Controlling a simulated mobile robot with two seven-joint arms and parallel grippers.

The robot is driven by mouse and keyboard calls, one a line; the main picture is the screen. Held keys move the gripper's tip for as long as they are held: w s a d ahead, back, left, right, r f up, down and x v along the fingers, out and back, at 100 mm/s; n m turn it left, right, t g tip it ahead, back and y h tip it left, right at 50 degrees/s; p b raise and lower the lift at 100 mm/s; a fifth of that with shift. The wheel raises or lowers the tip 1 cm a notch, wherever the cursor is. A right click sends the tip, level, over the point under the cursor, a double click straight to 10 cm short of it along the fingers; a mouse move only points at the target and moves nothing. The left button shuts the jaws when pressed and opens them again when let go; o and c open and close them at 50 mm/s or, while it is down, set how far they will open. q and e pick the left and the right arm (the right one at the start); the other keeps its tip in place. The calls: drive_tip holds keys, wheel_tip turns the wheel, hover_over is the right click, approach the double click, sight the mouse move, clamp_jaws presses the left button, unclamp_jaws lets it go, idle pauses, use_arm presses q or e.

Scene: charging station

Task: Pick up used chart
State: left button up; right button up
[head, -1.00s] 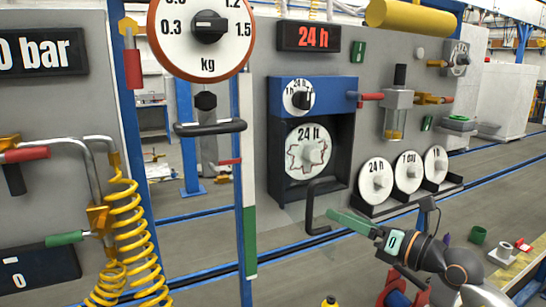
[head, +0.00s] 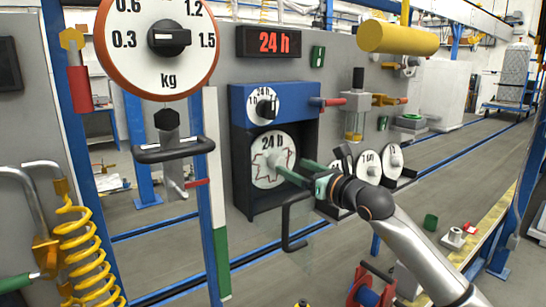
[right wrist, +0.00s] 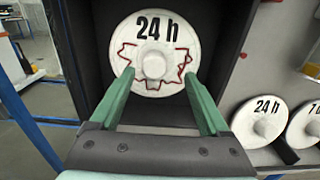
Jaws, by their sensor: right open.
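The used chart (head: 271,145) is a white disc marked "24 h" with a jagged red trace and a round knob at its middle. It sits upright in the dark open recorder box (head: 240,188). In the right wrist view the chart (right wrist: 176,30) is straight ahead. My right gripper (head: 291,166) is open and reaches in from the right. In the right wrist view its two green fingers (right wrist: 158,76) point at the chart, one to each side of the knob, with nothing between them. Whether they touch the chart is unclear. My left gripper is not in view.
Clean charts (head: 367,170) stand on a shelf right of the box, partly behind my right arm; they also show in the right wrist view (right wrist: 258,122). A black handle (head: 287,228) juts out below the box's front. A blue timer panel (head: 292,100) sits above the chart.

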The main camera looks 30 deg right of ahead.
drive_tip(key=w+p, duration=0.1)
drive_tip(key=w, duration=0.1)
drive_tip(key=w+a+p, duration=0.1)
drive_tip(key=w, duration=0.2)
drive_tip(key=shift+w+a, duration=0.15)
drive_tip(key=shift+w, duration=0.05)
drive_tip(key=shift+c, duration=0.2)
clamp_jaws()
idle(0.4)
